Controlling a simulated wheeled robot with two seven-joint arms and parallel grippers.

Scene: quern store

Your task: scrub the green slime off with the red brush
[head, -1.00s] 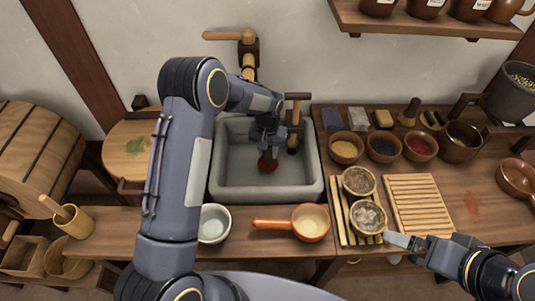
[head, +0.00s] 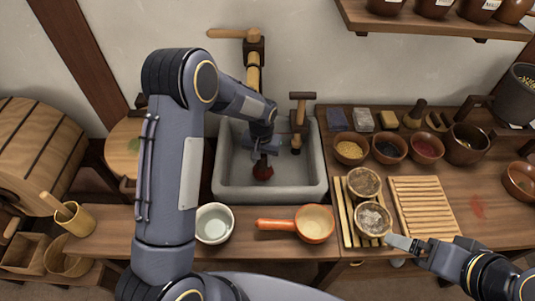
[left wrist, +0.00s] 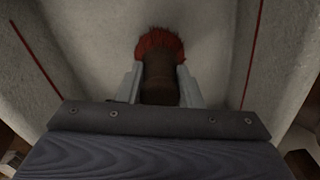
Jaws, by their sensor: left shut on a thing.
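My left gripper (head: 263,155) is shut on the red brush and holds it bristles down inside the grey stone sink (head: 315,165). The brush's red bristles (head: 263,173) show low in the basin. In the left wrist view the brush (left wrist: 160,78) has a dark brown handle between the two fingers, with red bristles beyond. I cannot tell whether the bristles touch the basin. No green slime shows clearly in the sink; a faint green patch (head: 134,145) lies on a round wooden top left of it. My right gripper (head: 403,243) is by the counter's front edge, its jaws unclear.
A wooden tap (head: 253,60) stands behind the sink. A pale bowl (head: 213,224) and an orange pan (head: 314,224) stand in front of it. Several bowls, a slatted rack (head: 424,207) and small blocks fill the right counter. My left arm hides part of the left side.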

